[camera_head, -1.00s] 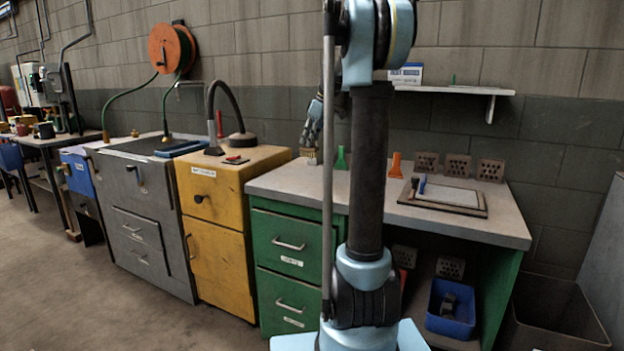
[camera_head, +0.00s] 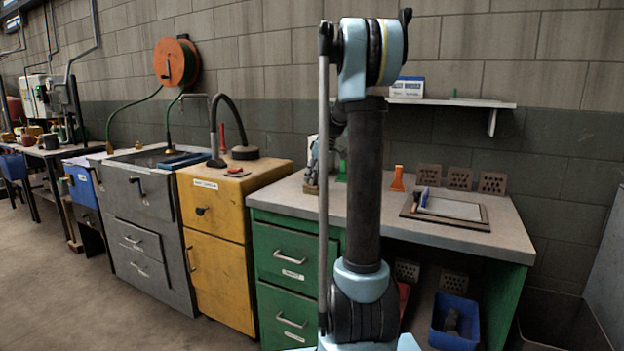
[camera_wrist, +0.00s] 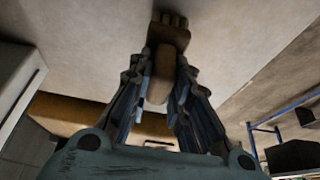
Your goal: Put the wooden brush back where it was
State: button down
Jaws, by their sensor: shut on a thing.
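The wooden brush (camera_wrist: 163,72) is between the fingers of my gripper (camera_wrist: 155,108) in the wrist view, held by its handle. Its head and bristles point away from the palm toward a pale surface. In the head view my gripper (camera_head: 313,163) points down at the left part of the green workbench's grey top (camera_head: 283,196), left of my arm column. The brush's head (camera_head: 310,188) shows below the fingers, at or just above the bench top; I cannot tell whether it touches. My arm hides part of the bench.
A green bottle-like object (camera_head: 341,171) stands close to the right of the gripper. An orange one (camera_head: 397,179), hollow bricks (camera_head: 459,179) and a clipboard-like board (camera_head: 447,208) are farther right. A wall shelf (camera_head: 450,102) hangs above. The yellow cabinet (camera_head: 217,260) adjoins on the left.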

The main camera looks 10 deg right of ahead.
jog(key=c, duration=1.5)
grip_release()
jog(key=v, duration=1.2)
jog(key=s+a+f+m+h, duration=0.1)
jog(key=s+a+f+m, duration=0.15)
jog(key=s+f, duration=0.6)
jog(key=s+a+f+m+h, duration=0.1)
jog(key=s+f+m, duration=0.2)
jog(key=s, duration=1.1)
jog(key=s+a+f+m+h, duration=0.1)
jog(key=s+f+m, duration=0.1)
jog(key=s+f, duration=0.65)
jog(key=s+f+m, duration=0.1)
jog(key=s+f, duration=0.1)
jog(key=s, duration=0.1)
jog(key=s+f+m, duration=0.1)
jog(key=s+f, duration=0.2)
jog(key=s, duration=0.1)
jog(key=s+d+f+m, duration=0.1)
jog(key=s+f, duration=0.1)
jog(key=s, duration=0.1)
jog(key=shift+s+f+h, duration=0.15)
jog(key=shift+s+h, duration=0.15)
